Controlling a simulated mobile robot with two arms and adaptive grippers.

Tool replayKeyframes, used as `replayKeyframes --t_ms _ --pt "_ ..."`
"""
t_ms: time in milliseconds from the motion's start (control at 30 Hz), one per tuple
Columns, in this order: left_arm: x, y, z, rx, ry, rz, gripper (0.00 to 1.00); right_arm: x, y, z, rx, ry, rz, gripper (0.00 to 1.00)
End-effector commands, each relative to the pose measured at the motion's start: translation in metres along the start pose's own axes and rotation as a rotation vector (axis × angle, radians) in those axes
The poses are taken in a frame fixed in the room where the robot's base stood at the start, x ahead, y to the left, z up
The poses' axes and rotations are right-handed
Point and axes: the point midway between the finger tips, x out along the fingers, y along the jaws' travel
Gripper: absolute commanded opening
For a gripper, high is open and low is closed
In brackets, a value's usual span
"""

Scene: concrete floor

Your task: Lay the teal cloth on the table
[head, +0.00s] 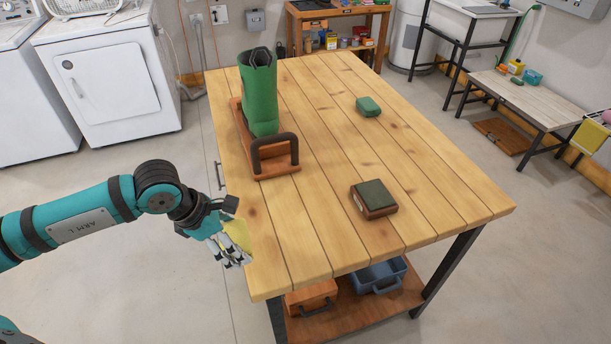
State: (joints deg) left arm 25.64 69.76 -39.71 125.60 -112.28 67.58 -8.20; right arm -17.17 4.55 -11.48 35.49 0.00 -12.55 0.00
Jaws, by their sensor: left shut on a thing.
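The wooden table (330,235) fills the middle of the view. My left gripper (236,254) is at its left edge, near the front corner. It is shut on a small yellow thing (239,235) that looks like a folded cloth and is partly hidden by the fingers. From this view I cannot tell whether the yellow thing touches the tabletop. I make out no teal cloth; a small green bundle (368,106) lies toward the back right of the table. My right gripper is not in view.
A wooden carrier (278,165) with a dark handle and a tall green holder (259,95) stand at the back left of the table. A brown box with a green top (374,197) lies right of centre. The front tabletop is clear. A blue bin (378,277) is on the lower shelf.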

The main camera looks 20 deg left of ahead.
Motion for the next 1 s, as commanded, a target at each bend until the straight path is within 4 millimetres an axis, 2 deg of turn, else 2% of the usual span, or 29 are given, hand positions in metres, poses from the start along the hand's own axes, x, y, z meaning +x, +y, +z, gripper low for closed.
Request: replayKeyframes --t_ms 33,300,500,667,833,1000 --pt "0.002 0.003 0.017 0.001 -0.011 -0.003 0.61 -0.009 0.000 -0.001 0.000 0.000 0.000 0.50" --pt "0.035 0.021 0.078 0.004 -0.007 -0.003 0.61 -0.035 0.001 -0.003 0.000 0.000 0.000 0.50" --pt "0.057 0.032 0.110 0.003 -0.006 -0.002 0.61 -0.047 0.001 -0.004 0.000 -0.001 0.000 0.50" --pt "0.065 0.035 0.117 0.003 -0.002 -0.002 0.61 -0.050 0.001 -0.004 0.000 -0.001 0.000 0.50" --pt "0.085 0.033 0.109 0.001 -0.001 -0.005 0.61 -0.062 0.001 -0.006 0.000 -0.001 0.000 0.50" --pt "0.097 0.033 0.103 0.003 -0.002 -0.001 0.61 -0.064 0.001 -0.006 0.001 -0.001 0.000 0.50"
